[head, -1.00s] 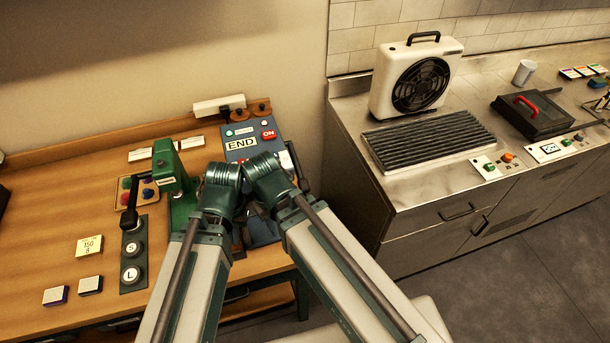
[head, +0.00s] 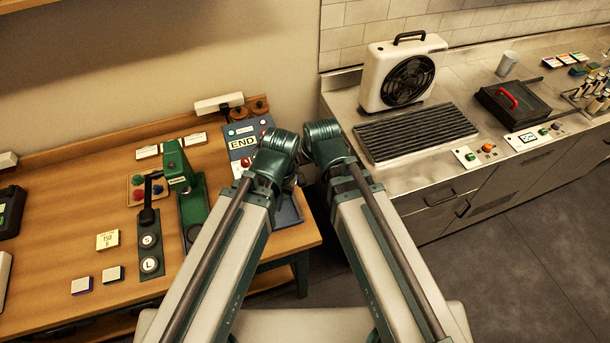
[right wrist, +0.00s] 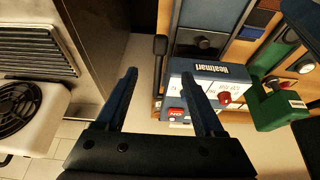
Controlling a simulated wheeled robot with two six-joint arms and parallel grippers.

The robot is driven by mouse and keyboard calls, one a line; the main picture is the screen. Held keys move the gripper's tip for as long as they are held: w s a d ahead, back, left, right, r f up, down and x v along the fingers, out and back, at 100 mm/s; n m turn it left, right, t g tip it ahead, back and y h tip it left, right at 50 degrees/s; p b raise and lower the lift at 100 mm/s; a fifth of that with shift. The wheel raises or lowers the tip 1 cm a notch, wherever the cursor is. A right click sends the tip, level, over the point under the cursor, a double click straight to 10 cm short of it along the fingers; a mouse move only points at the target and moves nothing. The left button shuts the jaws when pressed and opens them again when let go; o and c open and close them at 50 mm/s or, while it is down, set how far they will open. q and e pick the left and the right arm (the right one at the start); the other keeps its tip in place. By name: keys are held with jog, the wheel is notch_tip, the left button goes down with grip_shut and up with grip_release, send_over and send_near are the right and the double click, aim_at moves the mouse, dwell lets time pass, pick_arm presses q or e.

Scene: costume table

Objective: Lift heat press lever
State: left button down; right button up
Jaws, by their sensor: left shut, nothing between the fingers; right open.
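The blue heat press (head: 240,137), with an END sign and a red button on its panel, sits at the right end of the wooden table. My wrists hide much of it. In the right wrist view its blue body (right wrist: 208,68) carries a "Heatmar" label. A black lever (right wrist: 160,46) stands along its left side there. My right gripper (right wrist: 158,78) is open and empty. The lever appears between its fingertips, but I cannot tell the depth. My left gripper (head: 291,183) is shut and empty, mostly hidden behind its wrist in the head view.
A green press (head: 174,165) with a black handle stands left of the heat press. Its button plate (head: 148,225) is in front. A metal counter (head: 395,178) with a fan (head: 398,77) and black grill (head: 415,133) stands right, beyond a gap.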

aim_at(301, 178)
jog(key=b+x, duration=1.2)
jog(key=x, duration=0.1)
jog(key=shift+a+f, duration=0.1)
jog(key=shift+f, duration=0.25)
grip_shut()
dwell(0.9)
